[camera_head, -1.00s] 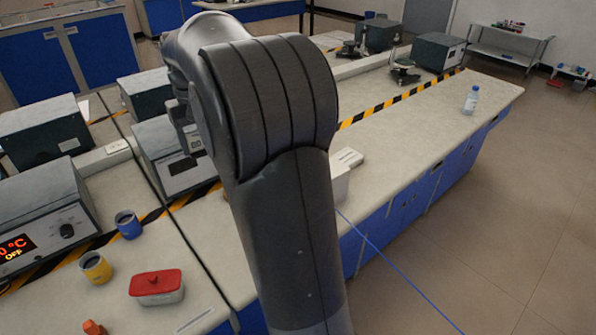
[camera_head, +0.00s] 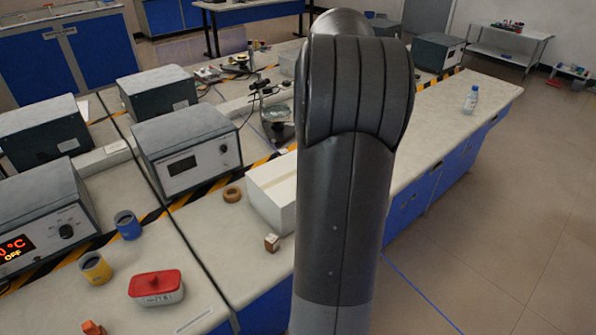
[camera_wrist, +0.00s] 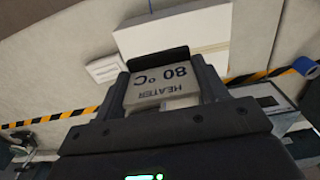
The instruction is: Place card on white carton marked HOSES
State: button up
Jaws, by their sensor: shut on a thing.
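In the wrist view my gripper (camera_wrist: 162,80) is shut on a pale card (camera_wrist: 158,88), which reads "HEATER 80 °C" upside down in the picture. A white carton (camera_wrist: 180,32) lies beyond the card in that view, partly covered by the gripper; I cannot tell if they touch. In the head view the white carton (camera_head: 270,190) stands on the bench, left of my arm, which hides its right part. No HOSES marking is readable on it. The gripper and card are hidden behind my arm in the head view.
A brown ring (camera_head: 232,194) and a small brown block (camera_head: 272,243) sit near the carton. A grey instrument (camera_head: 188,150) stands behind left. A red-lidded box (camera_head: 156,287), yellow mug (camera_head: 95,268) and blue mug (camera_head: 128,225) are left. The bench around the bottle (camera_head: 471,100) is clear.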

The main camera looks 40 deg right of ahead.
notch_tip(320, 180, down, 5)
jog(key=s+d, duration=0.2)
jog(key=d, duration=0.1)
jog(key=w+a+f, duration=0.1)
jog(key=w+f, duration=0.1)
jog(key=w, duration=0.1)
jog(key=w+a+f, duration=0.2)
jog(key=w, duration=0.1)
jog(key=w+a+f, duration=0.2)
jog(key=w+f, duration=0.1)
jog(key=w, duration=0.1)
jog(key=shift+f, duration=2)
jog(key=shift+f, duration=0.2)
jog(key=o, duration=1)
